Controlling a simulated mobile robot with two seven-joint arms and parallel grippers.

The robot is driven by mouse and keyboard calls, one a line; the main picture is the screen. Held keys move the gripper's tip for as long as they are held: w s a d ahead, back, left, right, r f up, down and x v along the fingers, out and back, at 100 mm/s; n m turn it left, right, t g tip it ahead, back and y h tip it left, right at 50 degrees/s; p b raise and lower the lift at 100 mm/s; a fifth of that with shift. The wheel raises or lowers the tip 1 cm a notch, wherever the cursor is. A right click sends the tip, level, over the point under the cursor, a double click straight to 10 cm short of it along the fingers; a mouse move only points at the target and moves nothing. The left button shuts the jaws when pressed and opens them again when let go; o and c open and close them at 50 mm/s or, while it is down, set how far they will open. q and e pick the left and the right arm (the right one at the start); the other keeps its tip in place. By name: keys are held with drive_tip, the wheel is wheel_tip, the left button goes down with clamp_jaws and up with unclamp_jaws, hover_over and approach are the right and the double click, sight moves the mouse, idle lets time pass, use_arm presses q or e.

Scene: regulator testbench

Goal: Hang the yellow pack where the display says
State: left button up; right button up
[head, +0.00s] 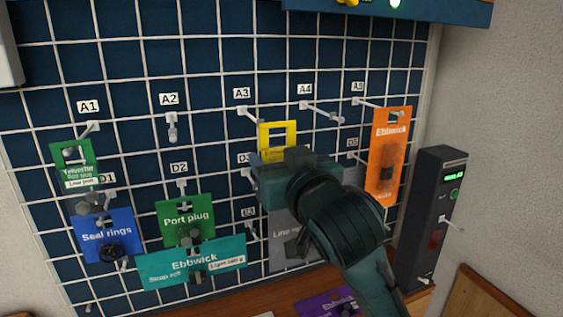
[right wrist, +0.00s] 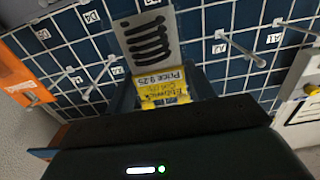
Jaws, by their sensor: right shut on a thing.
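The yellow pack (head: 278,134) shows its top with a cut-out hanging slot in the head view, just below and between hooks A3 (head: 247,111) and A4 (head: 322,109). My right gripper (head: 283,168) is shut on its lower part and hides it. In the right wrist view the yellow pack (right wrist: 163,87), with price print, sits between the fingers (right wrist: 165,97). Hooks A3 and A4 look empty. The display (head: 455,177) is a small green screen on a dark box at the right; its text is too small to read surely. My left gripper is not in view.
An orange pack (head: 388,150) hangs at A5, right of the gripper. Green (head: 75,178), blue (head: 107,236) and teal (head: 190,262) packs hang at left. A grey pack (head: 283,235) hangs behind my arm. A purple pack (head: 325,303) lies on the wooden surface below. Hook A2 (head: 172,130) is empty.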

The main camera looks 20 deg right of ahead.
drive_tip(key=w+f, duration=0.1)
drive_tip(key=w, duration=0.7)
idle(0.7)
drive_tip(key=shift+a+f, duration=0.1)
drive_tip(key=shift+f, duration=0.05)
idle(0.4)
drive_tip(key=o, duration=1.1)
